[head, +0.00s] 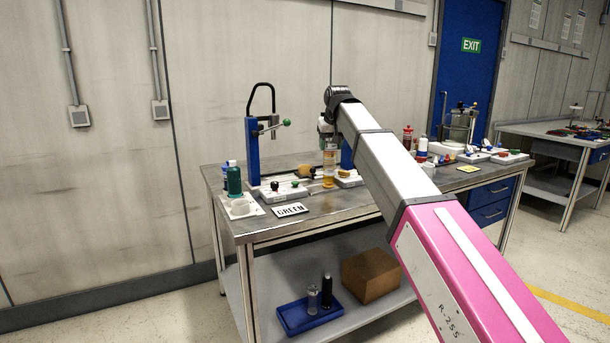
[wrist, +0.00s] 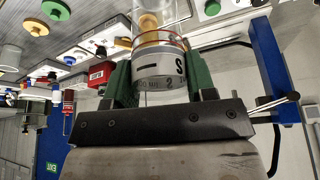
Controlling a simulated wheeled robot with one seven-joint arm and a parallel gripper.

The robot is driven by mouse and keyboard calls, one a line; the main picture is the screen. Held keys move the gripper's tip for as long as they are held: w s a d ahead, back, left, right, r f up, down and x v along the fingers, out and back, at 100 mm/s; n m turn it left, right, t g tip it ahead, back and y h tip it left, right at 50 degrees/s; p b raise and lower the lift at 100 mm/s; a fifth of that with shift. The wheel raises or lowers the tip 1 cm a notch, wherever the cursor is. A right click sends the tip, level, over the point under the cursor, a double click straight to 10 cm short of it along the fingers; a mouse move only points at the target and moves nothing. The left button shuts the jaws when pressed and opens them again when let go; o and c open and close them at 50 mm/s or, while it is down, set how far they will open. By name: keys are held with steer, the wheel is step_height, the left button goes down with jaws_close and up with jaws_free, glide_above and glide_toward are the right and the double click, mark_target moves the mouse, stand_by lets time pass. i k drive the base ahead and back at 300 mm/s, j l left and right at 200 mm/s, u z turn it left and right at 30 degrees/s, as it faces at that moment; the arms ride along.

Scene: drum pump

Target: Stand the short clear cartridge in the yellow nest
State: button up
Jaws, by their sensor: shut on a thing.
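My gripper (wrist: 160,82) has its green fingers closed on the white-labelled end of a clear cartridge (wrist: 158,62). The cartridge's far end is cut off there.
A blue press frame (head: 252,150) with a green-knobbed lever stands close left of the cartridge. Red and white bottles stand right. A blue tray (head: 308,315) is on the lower shelf.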

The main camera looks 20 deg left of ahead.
mark_target(305, 173)
steer(key=i+j, duration=0.75)
steer(key=j, duration=0.2)
